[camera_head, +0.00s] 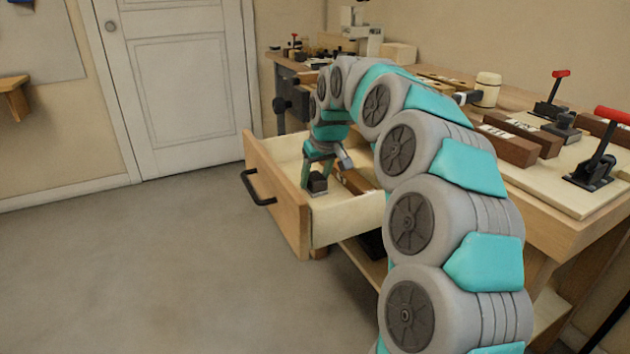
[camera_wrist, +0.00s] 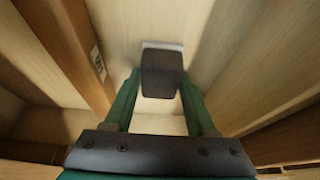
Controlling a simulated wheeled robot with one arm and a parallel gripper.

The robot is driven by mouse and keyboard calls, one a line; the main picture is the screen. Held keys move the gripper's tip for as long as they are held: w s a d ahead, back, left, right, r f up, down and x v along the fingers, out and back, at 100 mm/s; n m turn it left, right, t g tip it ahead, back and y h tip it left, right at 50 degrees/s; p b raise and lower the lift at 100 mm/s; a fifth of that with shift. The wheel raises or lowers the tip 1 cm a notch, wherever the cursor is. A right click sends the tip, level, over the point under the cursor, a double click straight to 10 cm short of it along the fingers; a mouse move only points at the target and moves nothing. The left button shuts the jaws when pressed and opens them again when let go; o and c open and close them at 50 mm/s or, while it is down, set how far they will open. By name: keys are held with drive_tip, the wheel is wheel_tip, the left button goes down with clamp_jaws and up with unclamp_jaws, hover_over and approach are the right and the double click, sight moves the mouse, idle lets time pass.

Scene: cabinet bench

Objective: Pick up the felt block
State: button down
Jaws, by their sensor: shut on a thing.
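The felt block (camera_wrist: 161,77) is a small dark grey block with a pale strip along its far edge in the wrist view. It sits between the two green fingers of my gripper (camera_wrist: 160,88), which is shut on it. In the head view my gripper (camera_head: 318,174) points down inside the open drawer, with the dark block (camera_head: 318,184) at its fingertips. I cannot tell whether the block touches the drawer floor.
The open wooden drawer (camera_head: 277,200) has walls close around my gripper. A brown wooden bar (camera_wrist: 72,42) with a white label lies left of the block in the wrist view.

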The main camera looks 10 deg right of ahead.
sight(315, 176)
drive_tip(key=shift+r, duration=5)
